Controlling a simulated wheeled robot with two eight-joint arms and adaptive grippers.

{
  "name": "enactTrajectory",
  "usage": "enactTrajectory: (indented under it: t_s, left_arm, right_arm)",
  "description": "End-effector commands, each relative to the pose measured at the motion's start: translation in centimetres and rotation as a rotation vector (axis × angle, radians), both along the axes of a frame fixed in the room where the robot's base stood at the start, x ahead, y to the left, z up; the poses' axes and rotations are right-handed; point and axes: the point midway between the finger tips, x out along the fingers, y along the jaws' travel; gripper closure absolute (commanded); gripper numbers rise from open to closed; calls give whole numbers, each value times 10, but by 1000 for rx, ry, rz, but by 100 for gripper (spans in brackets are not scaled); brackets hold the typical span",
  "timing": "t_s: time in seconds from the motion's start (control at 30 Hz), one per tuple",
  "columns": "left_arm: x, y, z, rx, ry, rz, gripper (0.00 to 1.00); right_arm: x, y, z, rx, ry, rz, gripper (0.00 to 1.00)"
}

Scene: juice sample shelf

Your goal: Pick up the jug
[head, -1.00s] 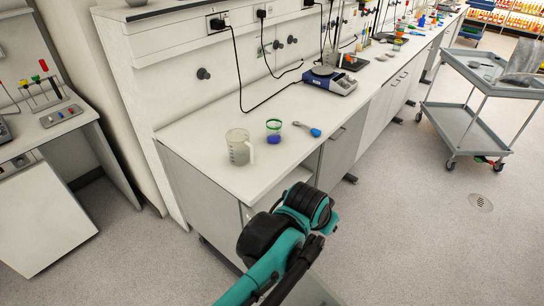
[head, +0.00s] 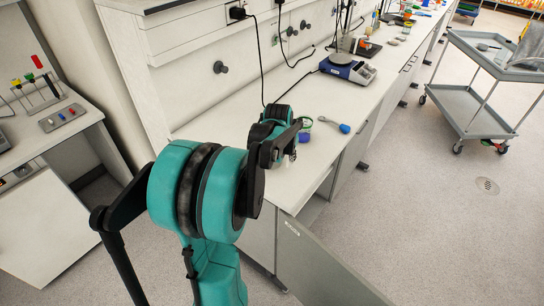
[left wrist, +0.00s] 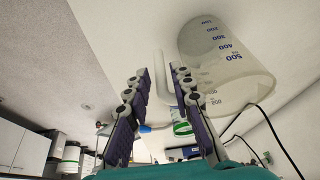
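The jug (left wrist: 228,62) is clear plastic with dark volume marks and shows large at the upper right of the left wrist view. Its pale handle (left wrist: 160,72) appears between the two fingers of my left gripper (left wrist: 160,112), toward their far ends. The fingers are apart, and I cannot see them pressing on the handle. In the head view my left gripper (head: 286,150) is over the bench edge, small and partly covered by its own wrist. The jug is hidden behind my arm there. My right gripper is not in view.
A green-rimmed cup (left wrist: 182,128) with a blue base is close beyond the fingers. A blue spoon (head: 343,127) lies right of it on the white bench (head: 222,118). A balance (head: 347,69) stands further back. A trolley (head: 478,122) is at right.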

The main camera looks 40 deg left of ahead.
Motion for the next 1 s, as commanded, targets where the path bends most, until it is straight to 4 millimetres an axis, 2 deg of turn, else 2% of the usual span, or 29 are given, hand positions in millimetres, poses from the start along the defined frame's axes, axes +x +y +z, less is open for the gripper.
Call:
enactTrajectory:
  t_s: [0.17, 0.43, 0.67, 0.7, 0.77, 0.8, 1.0]
  left_arm:
    - [4, 1, -11, 0, 0, 0, 77]
    - [17, 6, -49, 0, 0, 1, 77]
    - [18, 6, -51, 0, 0, 1, 77]
    - [18, 6, -51, 0, 0, 1, 80]
    - [18, 6, -51, 0, 0, 1, 95]
    - [18, 6, -51, 0, 0, 0, 100]
    - [18, 6, -50, 1, -1, 0, 100]
  right_arm:
    - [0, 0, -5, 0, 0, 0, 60]
    - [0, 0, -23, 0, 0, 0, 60]
    - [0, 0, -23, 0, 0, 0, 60]
    - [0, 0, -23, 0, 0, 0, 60]
    - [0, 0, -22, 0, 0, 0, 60]
    - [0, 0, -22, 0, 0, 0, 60]
    - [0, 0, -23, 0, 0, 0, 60]
